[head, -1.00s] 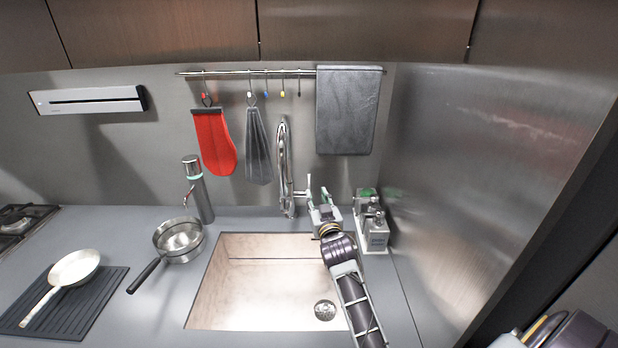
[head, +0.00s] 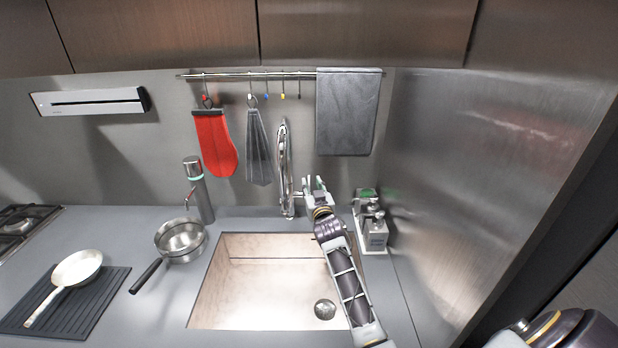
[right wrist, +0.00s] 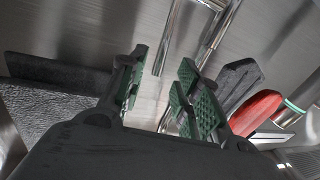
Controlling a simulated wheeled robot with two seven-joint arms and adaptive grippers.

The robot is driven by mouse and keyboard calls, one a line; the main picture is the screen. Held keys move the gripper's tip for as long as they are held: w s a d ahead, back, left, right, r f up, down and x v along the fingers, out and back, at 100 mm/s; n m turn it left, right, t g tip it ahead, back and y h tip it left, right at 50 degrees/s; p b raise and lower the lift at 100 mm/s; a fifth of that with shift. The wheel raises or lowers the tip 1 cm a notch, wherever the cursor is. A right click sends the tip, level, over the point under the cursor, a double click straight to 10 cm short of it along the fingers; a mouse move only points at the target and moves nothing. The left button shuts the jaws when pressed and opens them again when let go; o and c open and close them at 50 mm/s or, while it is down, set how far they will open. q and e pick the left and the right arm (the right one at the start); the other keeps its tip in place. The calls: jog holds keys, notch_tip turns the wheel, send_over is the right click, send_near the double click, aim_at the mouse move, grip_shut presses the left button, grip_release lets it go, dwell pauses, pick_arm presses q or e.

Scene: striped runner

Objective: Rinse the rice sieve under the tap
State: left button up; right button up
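A round steel vessel (head: 181,238) with a long dark handle stands on the counter left of the sink. It may be the rice sieve, perhaps on a pan; I cannot tell. The tall chrome tap (head: 284,160) rises behind the sink (head: 235,290), which looks empty. My right gripper (head: 314,184) is just right of the tap, near its side lever. In the right wrist view its green-padded fingers (right wrist: 165,85) stand apart with nothing held between them, and chrome tubing shows beyond. Contact with the lever cannot be told. My left gripper is out of view.
A soap bottle (head: 376,230) stands on a tray close right of my right arm, by the steel side wall. A steel dispenser (head: 198,190) stands left of the tap. A frying pan (head: 78,268) rests on a dark ribbed mat (head: 95,305). A red mitt (head: 215,143) hangs above.

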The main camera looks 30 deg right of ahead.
aim_at(309, 178)
jog(key=shift+p+x, duration=0.45)
jog(key=shift+x, duration=2.65)
grip_shut()
